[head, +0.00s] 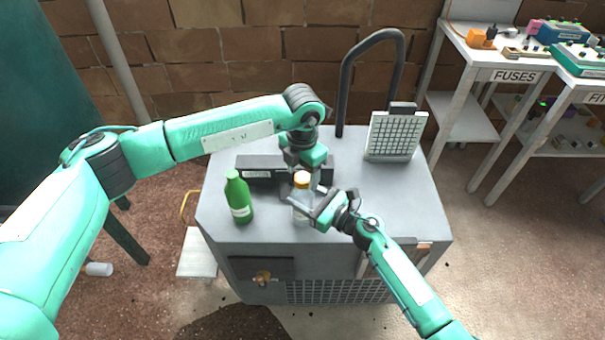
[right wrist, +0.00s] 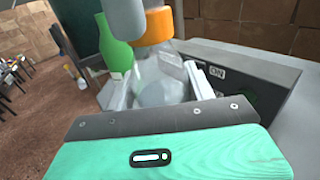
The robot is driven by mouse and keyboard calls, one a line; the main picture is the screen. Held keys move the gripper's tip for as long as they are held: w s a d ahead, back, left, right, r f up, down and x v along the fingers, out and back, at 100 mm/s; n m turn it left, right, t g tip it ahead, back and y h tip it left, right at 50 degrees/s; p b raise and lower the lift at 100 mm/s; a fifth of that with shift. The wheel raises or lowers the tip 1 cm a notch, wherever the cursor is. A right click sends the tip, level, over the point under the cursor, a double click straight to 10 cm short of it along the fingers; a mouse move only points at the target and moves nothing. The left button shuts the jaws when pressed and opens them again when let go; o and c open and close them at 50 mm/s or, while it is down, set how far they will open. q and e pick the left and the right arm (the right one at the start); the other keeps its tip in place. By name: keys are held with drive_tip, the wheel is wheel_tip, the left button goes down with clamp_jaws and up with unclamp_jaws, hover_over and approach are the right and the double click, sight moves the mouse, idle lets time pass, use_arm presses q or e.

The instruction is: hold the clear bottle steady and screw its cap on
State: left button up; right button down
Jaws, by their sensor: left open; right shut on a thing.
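The clear bottle (head: 301,205) stands upright on the grey cart top, and it fills the middle of the right wrist view (right wrist: 160,80). An orange cap (head: 302,179) sits at its neck; whether it is threaded on cannot be told. It also shows in the right wrist view (right wrist: 158,26). My right gripper (head: 312,212) is shut on the clear bottle's body from the right. My left gripper (head: 307,172) is open, pointing down right at the cap from above; its fingertips are partly hidden. A grey finger of it shows beside the cap in the right wrist view (right wrist: 124,16).
A green bottle (head: 239,198) stands just left of the clear bottle. A dark box (head: 257,168) lies behind them. A gridded panel (head: 394,136) stands at the back right of the cart (head: 405,200), near a black handle (head: 345,85). The cart's right side is mostly clear.

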use_arm(q)
wheel_tip(320, 180, up, 11)
idle(0.3)
use_arm(e)
drive_tip(key=shift+c, duration=2.2)
unclamp_jaws()
use_arm(q)
drive_tip(key=shift+f+b, duration=1.45)
drive_tip(key=shift+f, duration=0.05)
use_arm(e)
drive_tip(key=v, duration=1.3)
drive_tip(key=shift+s+d, duration=0.25)
drive_tip(key=shift+d, duration=0.1)
